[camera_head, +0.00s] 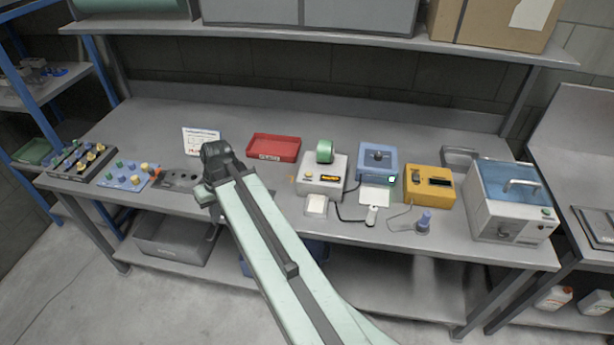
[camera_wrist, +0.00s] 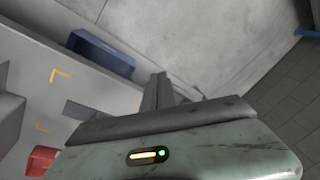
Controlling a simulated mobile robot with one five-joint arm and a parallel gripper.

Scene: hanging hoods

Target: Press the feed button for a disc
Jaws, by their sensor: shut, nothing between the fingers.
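A white box (camera_head: 322,178) with a lit orange display and a small knob or button on its front stands on the bench, right of centre. A green roll or disc (camera_head: 324,151) stands on top of it. Which control is the feed button, I cannot tell at this size. A small white pad or tray (camera_head: 316,206) lies in front of the box. My gripper (camera_wrist: 160,92) is shut and empty in the wrist view, pointing past the bench edge. In the head view my arm's end is left of the white box, apart from it; the fingertips are hidden there.
A red tray (camera_head: 273,148) is behind my arm. A blue device (camera_head: 377,160), a yellow device (camera_head: 428,188) and a lidded machine (camera_head: 508,203) stand to the right. Sorting blocks (camera_head: 125,176) are at left. A blue bin (camera_wrist: 101,52) shows in the wrist view.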

